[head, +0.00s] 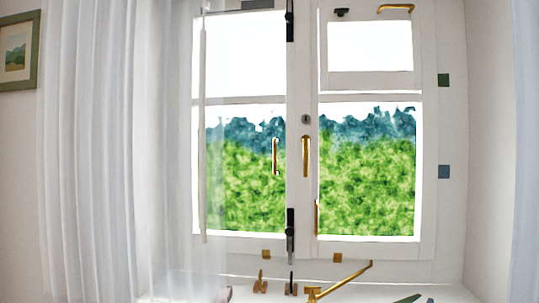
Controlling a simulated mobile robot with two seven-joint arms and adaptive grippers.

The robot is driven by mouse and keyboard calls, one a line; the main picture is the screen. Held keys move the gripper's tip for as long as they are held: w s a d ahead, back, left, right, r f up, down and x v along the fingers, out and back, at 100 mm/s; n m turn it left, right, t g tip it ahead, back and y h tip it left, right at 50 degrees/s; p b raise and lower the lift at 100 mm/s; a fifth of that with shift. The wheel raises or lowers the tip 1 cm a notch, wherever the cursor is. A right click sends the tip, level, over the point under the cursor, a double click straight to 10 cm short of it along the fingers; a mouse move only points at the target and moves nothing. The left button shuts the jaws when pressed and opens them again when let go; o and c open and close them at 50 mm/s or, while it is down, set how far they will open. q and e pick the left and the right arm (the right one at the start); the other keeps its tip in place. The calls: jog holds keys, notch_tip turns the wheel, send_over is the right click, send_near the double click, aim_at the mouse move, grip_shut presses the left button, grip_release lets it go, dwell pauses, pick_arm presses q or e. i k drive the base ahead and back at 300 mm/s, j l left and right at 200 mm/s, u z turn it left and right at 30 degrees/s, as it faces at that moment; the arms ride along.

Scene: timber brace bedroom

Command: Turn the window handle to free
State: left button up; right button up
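A white two-leaf window (303,190) fills the middle of the head view and looks shut. A brass handle (305,156) hangs upright, pointing down, on the central frame. A second brass upright handle (275,156) is just left of it, at the edge of the left pane. A small grey fitting (305,119) sits above the first handle. Black bolts are on the central frame at the top (290,20) and the bottom (290,235). I cannot tell which handle the task means. Neither of my grippers shows in this view.
A small upper pane has a brass handle (396,8) and a black knob (341,12). A brass stay (340,281) and brass pegs (261,281) stand along the sill (390,291). A sheer curtain (110,150) hangs left, partly over the window. A framed picture (17,50) is far left.

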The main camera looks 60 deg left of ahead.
aim_at(305, 139)
jog(key=j+u, duration=0.15)
jog(key=u, duration=1.55)
jog(key=i+l, duration=0.1)
jog(key=l, duration=0.35)
jog(key=i+l+u, duration=0.1)
jog(key=l, duration=0.35)
